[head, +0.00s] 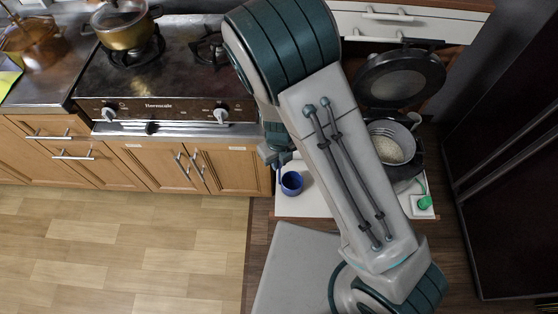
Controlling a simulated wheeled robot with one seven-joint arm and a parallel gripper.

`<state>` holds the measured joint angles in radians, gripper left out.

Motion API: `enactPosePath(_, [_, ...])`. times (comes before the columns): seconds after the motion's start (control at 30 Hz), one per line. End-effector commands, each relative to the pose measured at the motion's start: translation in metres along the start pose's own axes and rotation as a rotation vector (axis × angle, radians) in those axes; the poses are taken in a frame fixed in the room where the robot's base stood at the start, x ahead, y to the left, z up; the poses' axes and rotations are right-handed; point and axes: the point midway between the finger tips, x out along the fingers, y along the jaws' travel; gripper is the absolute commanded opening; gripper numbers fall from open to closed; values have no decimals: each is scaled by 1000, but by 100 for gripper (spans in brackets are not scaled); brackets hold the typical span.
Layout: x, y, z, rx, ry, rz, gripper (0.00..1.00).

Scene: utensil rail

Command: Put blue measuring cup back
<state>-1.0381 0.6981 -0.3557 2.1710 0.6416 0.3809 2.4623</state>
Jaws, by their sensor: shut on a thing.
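The blue measuring cup (291,187) shows just left of my arm, its round bowl in front of a white surface. My gripper (276,162) is at the cup's handle end, shut on the cup and partly hidden by my own arm. Most of the handle is hidden, and I cannot tell how far the cup is above the white surface. The utensil rail is not visible from here.
A stove (160,70) with a brass-coloured pot (124,27) stands at the left above wooden cabinets. On the right are an open rice cooker (400,80) and a small green-topped item (424,202). A dark cabinet (510,180) bounds the right side. Floor at lower left is clear.

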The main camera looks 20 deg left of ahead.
Motion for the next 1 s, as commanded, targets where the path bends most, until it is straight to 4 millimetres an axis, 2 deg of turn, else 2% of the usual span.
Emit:
enactPosePath(0.33, [4,0,0,0,-2,0,0])
enactPosePath(0.37, [4,0,0,-1,-2,0,19])
enactPosePath(0.43, [4,0,0,-1,-2,0,38])
enactPosePath(0.77, [0,0,0,-1,-2,0,38])
enactPosePath(0.87, [-10,0,1,-3,-3,-1,38])
enactPosePath(1.0, [-37,1,1,-4,-6,-1,38])
